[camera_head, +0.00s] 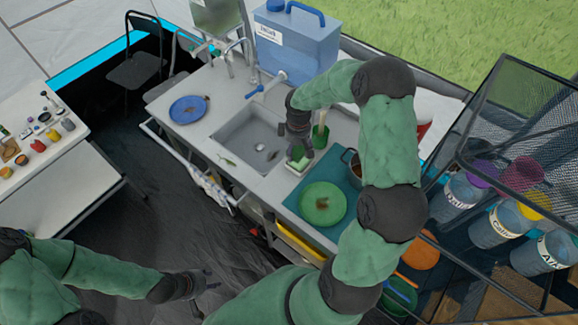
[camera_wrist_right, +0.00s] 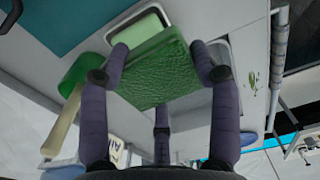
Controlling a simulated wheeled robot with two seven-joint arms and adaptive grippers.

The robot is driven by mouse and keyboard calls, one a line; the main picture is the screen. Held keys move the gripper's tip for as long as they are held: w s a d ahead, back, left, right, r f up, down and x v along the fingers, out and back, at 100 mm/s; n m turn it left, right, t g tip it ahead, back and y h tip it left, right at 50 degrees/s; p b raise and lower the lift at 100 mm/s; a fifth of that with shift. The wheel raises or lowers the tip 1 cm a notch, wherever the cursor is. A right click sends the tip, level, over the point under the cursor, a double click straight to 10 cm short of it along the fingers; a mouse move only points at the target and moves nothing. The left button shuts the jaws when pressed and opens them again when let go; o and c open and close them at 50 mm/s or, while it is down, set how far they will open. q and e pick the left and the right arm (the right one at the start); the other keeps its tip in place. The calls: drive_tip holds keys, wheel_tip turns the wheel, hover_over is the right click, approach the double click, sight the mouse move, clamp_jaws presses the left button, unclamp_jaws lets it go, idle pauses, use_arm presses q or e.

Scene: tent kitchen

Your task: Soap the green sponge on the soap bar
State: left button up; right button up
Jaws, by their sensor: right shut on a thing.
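My right gripper (camera_head: 298,145) is shut on the green sponge (camera_wrist_right: 160,72), which lies flat between its fingers in the right wrist view. I cannot tell whether sponge and soap touch. My left gripper (camera_head: 207,281) is low over the dark floor, empty, its fingers apart.
The sink (camera_head: 245,138) lies left of the soap dish. A green holder (camera_head: 320,135) with a wooden-handled tool stands close to the right of the gripper. A green plate (camera_head: 323,203) lies on a teal mat (camera_head: 292,203) in front. A blue plate (camera_head: 188,109) is beyond the sink.

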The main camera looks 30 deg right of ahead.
drive_tip(key=shift+w+d+f, duration=0.15)
drive_tip(key=shift+w+d, duration=0.25)
drive_tip(key=shift+d, duration=0.25)
drive_tip(key=shift+w+d+f, duration=0.15)
drive_tip(key=shift+w+d, duration=0.25)
drive_tip(key=shift+d, duration=0.2)
drive_tip(key=shift+w+d+f, duration=0.2)
drive_tip(key=shift+d, duration=0.05)
drive_tip(key=shift+f+b, duration=1.65)
drive_tip(key=shift+f, duration=1.25)
drive_tip(key=shift+s+a+f+b, duration=0.1)
drive_tip(key=shift+f+b, duration=0.75)
drive_tip(key=shift+f, duration=0.25)
drive_tip(key=shift+r, duration=0.15)
drive_tip(key=shift+r+p, duration=2.2)
drive_tip(key=shift+r, duration=1.25)
